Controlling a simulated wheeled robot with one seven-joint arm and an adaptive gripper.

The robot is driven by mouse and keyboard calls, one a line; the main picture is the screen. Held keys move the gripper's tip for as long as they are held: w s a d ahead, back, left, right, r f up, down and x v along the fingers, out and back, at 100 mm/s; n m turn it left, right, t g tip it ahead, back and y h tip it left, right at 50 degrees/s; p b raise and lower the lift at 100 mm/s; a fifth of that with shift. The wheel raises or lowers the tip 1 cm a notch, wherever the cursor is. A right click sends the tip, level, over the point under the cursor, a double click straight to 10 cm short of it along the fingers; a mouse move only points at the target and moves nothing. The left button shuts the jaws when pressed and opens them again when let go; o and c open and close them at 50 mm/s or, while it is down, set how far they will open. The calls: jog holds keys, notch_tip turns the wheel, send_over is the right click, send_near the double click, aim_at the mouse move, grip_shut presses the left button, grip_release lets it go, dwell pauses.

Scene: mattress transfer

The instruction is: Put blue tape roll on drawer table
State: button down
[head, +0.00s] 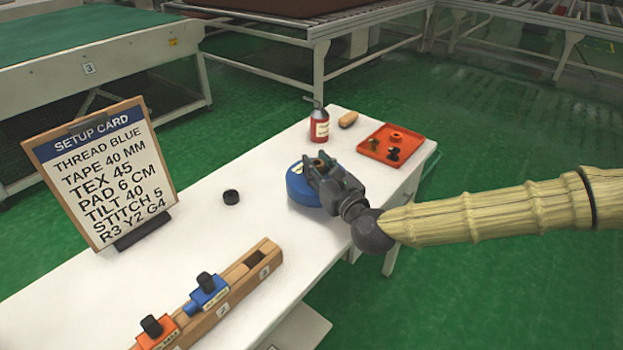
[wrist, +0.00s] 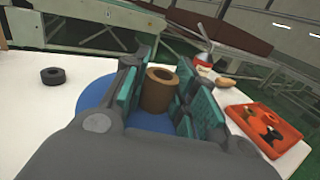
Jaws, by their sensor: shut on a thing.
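The blue tape roll (head: 301,188) is at the right part of the white table (head: 240,240), lying flat; I cannot tell whether it touches the tabletop. My gripper (head: 322,168) is over it, shut on its brown core. In the wrist view the brown core (wrist: 160,90) stands between the two teal-padded fingers, and the blue disc (wrist: 97,92) spreads below them. My gripper hides much of the roll in the head view. I cannot tell which table is the drawer table.
An orange tray (head: 397,145) with small parts, a red bottle (head: 319,127) and a tan piece (head: 348,119) stand behind the roll. A black ring (head: 231,197) lies left. A wooden holder (head: 215,300) and setup card (head: 102,170) occupy the nearer and left areas.

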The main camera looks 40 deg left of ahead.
jog(key=shift+f, duration=2.35)
jog(key=c, duration=1.1)
grip_release()
jog(key=shift+f, duration=0.1)
jog(key=shift+c, duration=0.2)
jog(key=shift+r, duration=0.2)
jog(key=shift+s+d+f, duration=0.15)
jog(key=shift+d, duration=0.15)
jog(key=v, duration=1.1)
jog(key=shift+s+d, duration=0.15)
